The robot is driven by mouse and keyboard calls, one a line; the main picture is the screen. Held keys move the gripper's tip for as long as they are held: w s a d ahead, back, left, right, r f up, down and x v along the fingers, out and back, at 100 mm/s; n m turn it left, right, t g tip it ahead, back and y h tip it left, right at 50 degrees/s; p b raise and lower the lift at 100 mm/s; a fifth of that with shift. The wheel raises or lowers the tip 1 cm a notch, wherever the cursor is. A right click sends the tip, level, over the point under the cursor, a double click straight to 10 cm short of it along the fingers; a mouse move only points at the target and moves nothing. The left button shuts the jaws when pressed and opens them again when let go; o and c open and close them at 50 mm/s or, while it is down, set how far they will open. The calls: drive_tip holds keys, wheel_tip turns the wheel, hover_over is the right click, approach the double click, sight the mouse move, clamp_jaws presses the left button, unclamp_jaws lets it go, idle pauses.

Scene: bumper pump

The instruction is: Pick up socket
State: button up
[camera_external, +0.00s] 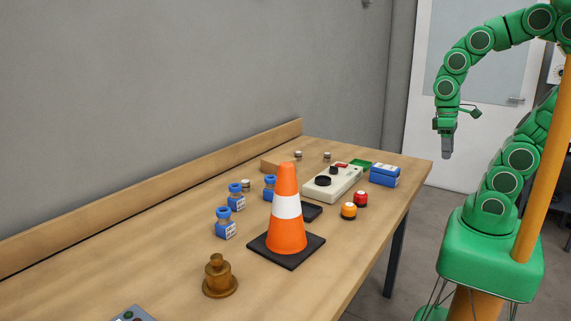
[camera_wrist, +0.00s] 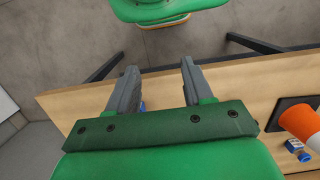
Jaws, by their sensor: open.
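I cannot single out the socket for certain. Several small silvery pieces that could be sockets stand on the wooden table (camera_external: 160,262): one (camera_external: 246,185) beside the blue bottles, one (camera_external: 298,155) and another (camera_external: 326,156) at the far end. They are too small to tell apart. My gripper (camera_external: 447,152) hangs pointing down, beyond the table's right edge and above the floor, well away from these pieces. In the wrist view my gripper (camera_wrist: 159,67) has its two fingers apart with nothing held. No socket is clear in that view.
An orange-white cone (camera_external: 287,225) stands mid-table, with a brass weight (camera_external: 218,277) in front. Blue bottles (camera_external: 225,223), a beige control box (camera_external: 332,183), orange (camera_external: 348,211) and red (camera_external: 361,199) buttons and blue boxes (camera_external: 384,175) surround it. A raised ledge (camera_external: 150,212) runs along the wall.

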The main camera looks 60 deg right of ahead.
drive_tip(key=shift+o, duration=0.8)
